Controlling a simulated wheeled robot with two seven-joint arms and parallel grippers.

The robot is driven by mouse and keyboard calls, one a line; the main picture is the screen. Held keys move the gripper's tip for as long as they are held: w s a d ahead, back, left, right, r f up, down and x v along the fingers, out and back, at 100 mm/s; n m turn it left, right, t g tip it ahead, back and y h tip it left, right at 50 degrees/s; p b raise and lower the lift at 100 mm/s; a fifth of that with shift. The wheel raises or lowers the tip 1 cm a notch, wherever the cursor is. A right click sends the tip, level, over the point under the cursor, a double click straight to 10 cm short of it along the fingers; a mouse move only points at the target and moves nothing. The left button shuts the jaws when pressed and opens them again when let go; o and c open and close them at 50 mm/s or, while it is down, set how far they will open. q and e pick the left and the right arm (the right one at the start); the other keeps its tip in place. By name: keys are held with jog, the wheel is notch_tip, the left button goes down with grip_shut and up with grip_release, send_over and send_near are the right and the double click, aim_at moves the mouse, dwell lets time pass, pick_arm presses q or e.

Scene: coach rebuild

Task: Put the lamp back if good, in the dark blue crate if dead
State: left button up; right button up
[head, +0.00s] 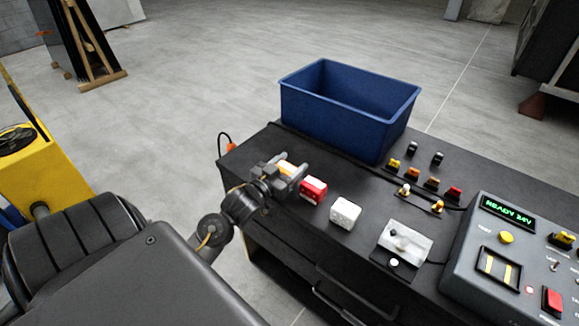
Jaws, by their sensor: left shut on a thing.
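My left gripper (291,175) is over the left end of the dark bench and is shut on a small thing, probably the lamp. The dark blue crate (335,117) stands at the back of the bench, beyond the gripper, and looks empty in the part I see. Several small lamps (431,183) with amber, red or dark tops stand on the bench right of the crate. My right gripper is not in view.
A grey tester (510,262) showing "READY 24V" stands at the right. A pale plate (404,243) with a round fitting lies left of it. A white block (345,212) and a red-and-white block (313,190) sit beside the gripper. The bench (300,235) has drawers in front.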

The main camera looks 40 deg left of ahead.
pick_arm(q)
jog(key=shift+f, duration=0.4)
jog(key=o, duration=0.8)
jog(key=shift+f, duration=0.15)
jog(key=shift+c, duration=0.2)
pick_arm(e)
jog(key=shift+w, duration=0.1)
pick_arm(q)
jog(key=s+b, duration=0.1)
jog(key=s, duration=1.1)
jog(key=shift+d+b, duration=0.15)
jog(key=shift+b, duration=0.2)
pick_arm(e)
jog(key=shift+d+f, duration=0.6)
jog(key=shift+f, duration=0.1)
